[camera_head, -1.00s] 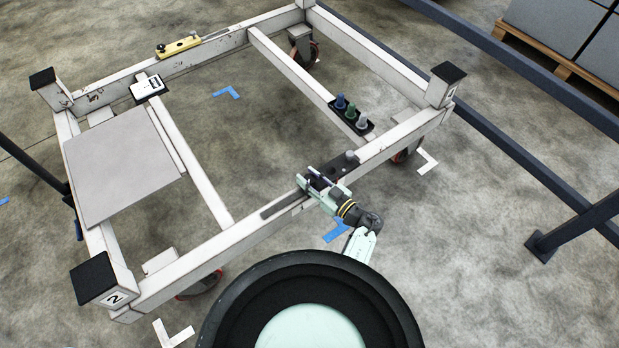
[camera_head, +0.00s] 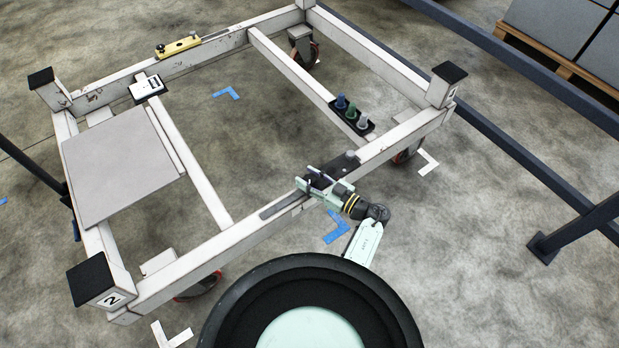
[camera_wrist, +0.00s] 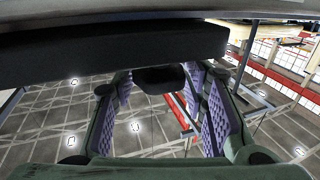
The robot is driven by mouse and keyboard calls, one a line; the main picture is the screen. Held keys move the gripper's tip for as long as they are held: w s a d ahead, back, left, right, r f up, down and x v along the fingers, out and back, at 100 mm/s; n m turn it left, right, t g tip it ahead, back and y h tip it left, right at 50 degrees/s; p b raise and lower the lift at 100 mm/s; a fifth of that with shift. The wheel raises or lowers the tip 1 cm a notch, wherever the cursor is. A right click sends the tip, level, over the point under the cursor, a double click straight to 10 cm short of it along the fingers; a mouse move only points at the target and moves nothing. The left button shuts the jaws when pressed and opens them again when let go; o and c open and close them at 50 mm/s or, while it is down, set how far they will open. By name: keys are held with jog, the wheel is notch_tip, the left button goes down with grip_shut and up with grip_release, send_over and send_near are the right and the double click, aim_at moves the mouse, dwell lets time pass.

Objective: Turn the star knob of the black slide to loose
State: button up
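The black slide (camera_head: 337,163) sits on the top of the trolley's front beam, with a grey round-topped piece at its right end. My gripper (camera_head: 307,178) is at the slide's left part, reaching in from the right and low over the beam. In the wrist view a broad black body fills the top (camera_wrist: 110,55). A dark knob-like piece (camera_wrist: 158,76) juts below it, between my gripper's purple-padded fingers (camera_wrist: 160,95). The fingers are apart, and whether they touch the piece cannot be told. The knob's star shape and mark are hidden.
A black holder with blue, green and grey pegs (camera_head: 352,115) stands on the cross beam behind. A corner post (camera_head: 442,85) rises at the right. A grey plate (camera_head: 120,165) and a yellow block (camera_head: 178,46) lie farther left. The trolley's middle is open.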

jog(key=shift+o, duration=1)
jog(key=v, duration=1.2)
